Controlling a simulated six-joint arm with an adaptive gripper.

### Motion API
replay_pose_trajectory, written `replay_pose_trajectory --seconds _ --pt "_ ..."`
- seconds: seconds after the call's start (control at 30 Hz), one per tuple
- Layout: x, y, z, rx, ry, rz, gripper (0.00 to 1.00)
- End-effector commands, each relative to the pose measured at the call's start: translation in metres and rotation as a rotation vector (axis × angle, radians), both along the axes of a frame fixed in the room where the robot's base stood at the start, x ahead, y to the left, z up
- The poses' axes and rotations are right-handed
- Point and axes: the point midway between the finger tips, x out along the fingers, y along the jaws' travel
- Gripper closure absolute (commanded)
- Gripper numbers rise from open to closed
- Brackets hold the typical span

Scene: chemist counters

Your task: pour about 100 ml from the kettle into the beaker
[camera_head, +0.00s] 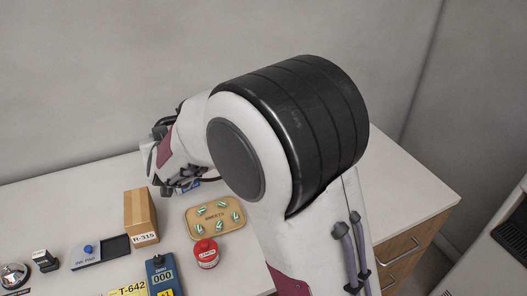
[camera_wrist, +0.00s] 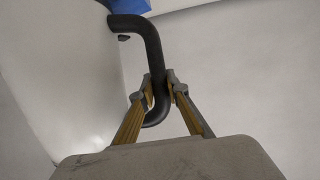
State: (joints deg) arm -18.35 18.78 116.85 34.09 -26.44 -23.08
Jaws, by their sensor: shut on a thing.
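The kettle shows in the wrist view as a large pale body (camera_wrist: 70,80) with a black curved handle (camera_wrist: 153,50) and a bit of blue at the top (camera_wrist: 128,5). My gripper (camera_wrist: 161,92) is shut on the black handle, with a finger on each side of it. In the head view my gripper (camera_head: 180,183) is at the far left end of my arm, mostly hidden behind it. I cannot make out the kettle or the beaker in the head view; my arm covers much of the counter. The beaker is not visible in the wrist view.
On the counter (camera_head: 70,190) stand a brown box labelled R-315 (camera_head: 140,212), a tan sweets tray (camera_head: 192,225), a red jar (camera_head: 206,254), a blue device reading 000 (camera_head: 161,276), a yellow T-642 label (camera_head: 127,290) and a blue-buttoned pad (camera_head: 90,254). The counter's back left is clear.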

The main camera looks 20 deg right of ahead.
Motion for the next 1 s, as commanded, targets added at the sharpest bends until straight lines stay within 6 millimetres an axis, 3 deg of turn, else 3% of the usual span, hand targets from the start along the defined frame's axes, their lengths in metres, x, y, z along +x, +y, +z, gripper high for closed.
replay_pose_trajectory --seconds 0.47,1.0 --pt "0.001 -0.003 0.008 0.030 -0.012 -0.001 1.00" --pt "0.002 -0.026 0.032 0.323 -0.001 0.000 1.00"
